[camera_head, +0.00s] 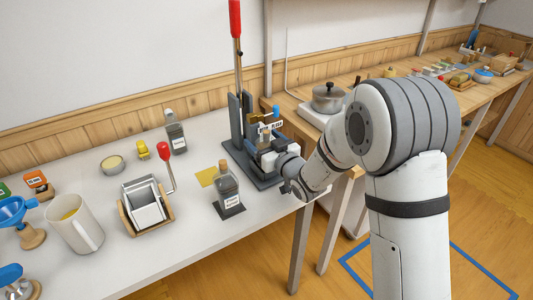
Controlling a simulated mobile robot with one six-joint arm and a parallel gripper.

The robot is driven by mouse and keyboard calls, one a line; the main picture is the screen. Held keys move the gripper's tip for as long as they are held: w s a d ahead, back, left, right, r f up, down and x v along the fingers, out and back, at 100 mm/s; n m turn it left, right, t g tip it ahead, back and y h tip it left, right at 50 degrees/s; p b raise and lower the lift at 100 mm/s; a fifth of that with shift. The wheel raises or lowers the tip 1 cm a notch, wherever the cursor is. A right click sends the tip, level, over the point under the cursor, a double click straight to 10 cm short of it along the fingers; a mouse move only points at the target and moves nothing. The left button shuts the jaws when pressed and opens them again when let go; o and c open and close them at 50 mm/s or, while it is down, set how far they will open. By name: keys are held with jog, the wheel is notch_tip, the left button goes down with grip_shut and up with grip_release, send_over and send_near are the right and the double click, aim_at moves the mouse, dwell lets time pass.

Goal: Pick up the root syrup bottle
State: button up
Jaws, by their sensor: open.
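Two dark, labelled bottles stand upright on the white table. One bottle (227,187) stands on a small dark square mat near the front edge. The other bottle (176,135) stands farther back, to the left of the press. Their labels are too small to read, so I cannot tell which is the root syrup. My wrist partly hides the jaws.
A tall lever press (236,110) with a red handle stands just behind my gripper. A pot (328,98) sits on the wooden counter behind.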

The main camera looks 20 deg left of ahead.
jog(key=shift+w+a, duration=0.25)
jog(key=shift+c, duration=0.4)
jog(key=shift+r, duration=0.1)
jog(key=c, duration=1.4)
